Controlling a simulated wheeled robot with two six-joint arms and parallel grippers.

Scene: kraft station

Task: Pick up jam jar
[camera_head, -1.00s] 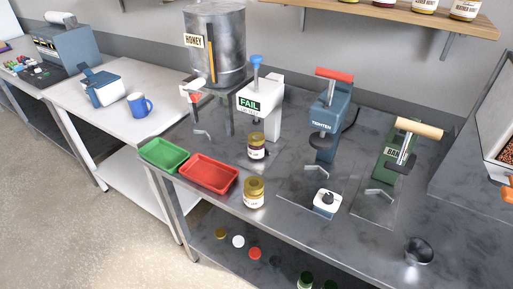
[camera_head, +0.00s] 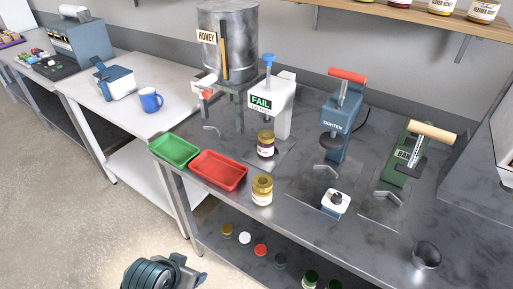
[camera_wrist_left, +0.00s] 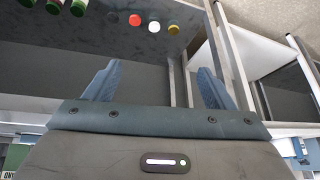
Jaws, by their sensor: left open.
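A jar with dark purple contents and a gold lid (camera_head: 266,145) stands upright under the white tester marked FAIL (camera_head: 286,105); it looks like the jam jar. A second gold-lidded jar with paler contents (camera_head: 262,190) stands nearer the bench's front edge, right of the red tray. My left gripper (camera_wrist_left: 156,82) is open and empty in the left wrist view, apart from both jars. That view shows the lower shelf, not the bench-top jars. Part of my left arm shows at the bottom left of the head view. My right gripper is not in view.
A red tray (camera_head: 219,183) and a green tray (camera_head: 174,151) sit at the bench's left end. A blue TIGHTEN press (camera_head: 341,125), a green press (camera_head: 408,165) and a honey tank (camera_head: 228,45) stand behind. Several lidded jars stand on the lower shelf (camera_wrist_left: 130,45).

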